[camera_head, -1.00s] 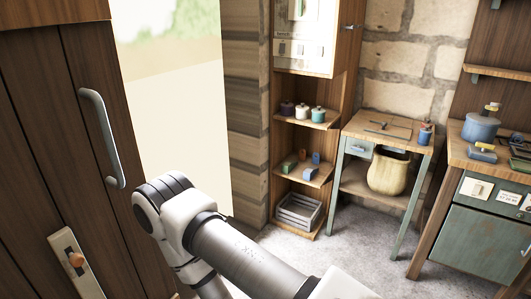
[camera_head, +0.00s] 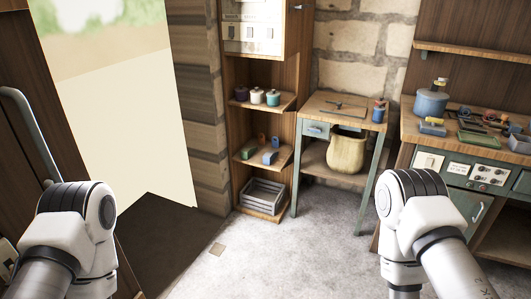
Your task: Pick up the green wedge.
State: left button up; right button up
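A small green block (camera_head: 249,153), which looks like the green wedge, sits on the lower shelf of the tall wooden shelf unit (camera_head: 235,184), at its left side. Its exact shape is too small to tell. Links of both my arms show at the lower left and lower right, far in front of the shelf. Neither gripper is in view.
Several small lidded pots (camera_head: 257,96) stand on the shelf above. A grey slatted crate (camera_head: 262,196) is at the bottom. A small wooden table (camera_head: 340,104) stands to the right, a green workbench (camera_head: 456,145) further right.

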aim_at(247, 152)
jog(key=i+j+z, duration=0.1)
jog(key=i, duration=0.3)
jog(key=i+j+z, duration=0.25)
jog(key=i+j, duration=0.2)
jog(key=i, duration=0.25)
jog(key=i+j+z, duration=0.15)
jog(key=i+j, duration=0.2)
jog(key=i, duration=0.35)
jog(key=i+j+z, duration=0.2)
jog(key=i+j, duration=0.2)
jog(key=i, duration=0.25)
jog(key=i+j+z, duration=0.15)
jog(key=i+j, duration=0.4)
jog(key=i, duration=0.05)
